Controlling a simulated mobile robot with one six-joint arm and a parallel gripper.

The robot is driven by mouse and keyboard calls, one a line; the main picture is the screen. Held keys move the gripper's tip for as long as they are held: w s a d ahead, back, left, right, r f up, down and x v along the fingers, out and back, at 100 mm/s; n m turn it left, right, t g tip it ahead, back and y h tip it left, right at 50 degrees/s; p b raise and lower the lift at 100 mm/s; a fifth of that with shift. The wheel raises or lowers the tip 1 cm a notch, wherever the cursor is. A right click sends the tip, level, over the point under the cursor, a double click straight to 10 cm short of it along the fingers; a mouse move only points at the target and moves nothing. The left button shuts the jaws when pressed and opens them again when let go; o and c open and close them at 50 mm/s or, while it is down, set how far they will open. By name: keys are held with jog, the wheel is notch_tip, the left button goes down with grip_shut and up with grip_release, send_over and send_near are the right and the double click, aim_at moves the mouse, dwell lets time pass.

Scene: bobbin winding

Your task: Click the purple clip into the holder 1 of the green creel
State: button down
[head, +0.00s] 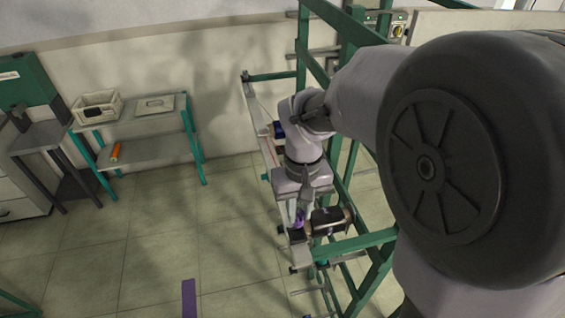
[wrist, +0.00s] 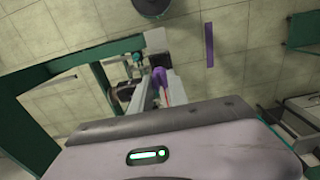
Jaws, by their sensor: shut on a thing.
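My gripper (head: 299,222) reaches down at the side of the green creel (head: 358,243) and is shut on the purple clip (head: 299,217). The clip also shows in the wrist view (wrist: 159,76), between the fingertips and above the gripper's housing. Near the clip in the wrist view is a grey and green fitting on the creel's beam (wrist: 85,56). I cannot tell whether this fitting is holder 1 or whether the clip touches it. My own arm hides much of the creel in the head view.
A dark bobbin (head: 328,220) sits on the creel just right of my gripper. A teal-legged table (head: 150,150) at the left carries a crate (head: 97,107) and an orange object (head: 115,151). A purple strip (head: 189,298) lies on the floor.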

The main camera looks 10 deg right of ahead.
aim_at(298, 223)
jog(key=shift+s+a+f, duration=0.1)
jog(key=shift+s+a+p, duration=0.2)
jog(key=shift+s+p, duration=0.05)
jog(key=shift+p, duration=0.05)
jog(key=shift+w+d+f+b, duration=0.2)
jog(key=shift+w+f+b, duration=0.05)
jog(key=shift+f+b, duration=0.1)
jog(key=shift+s+a+f+b, duration=0.1)
jog(key=shift+s+f+b, duration=0.05)
jog(key=shift+f+b, duration=1.25)
jog(key=shift+f, duration=0.25)
jog(key=c, duration=1.2)
grip_release()
jog(key=shift+r, duration=0.1)
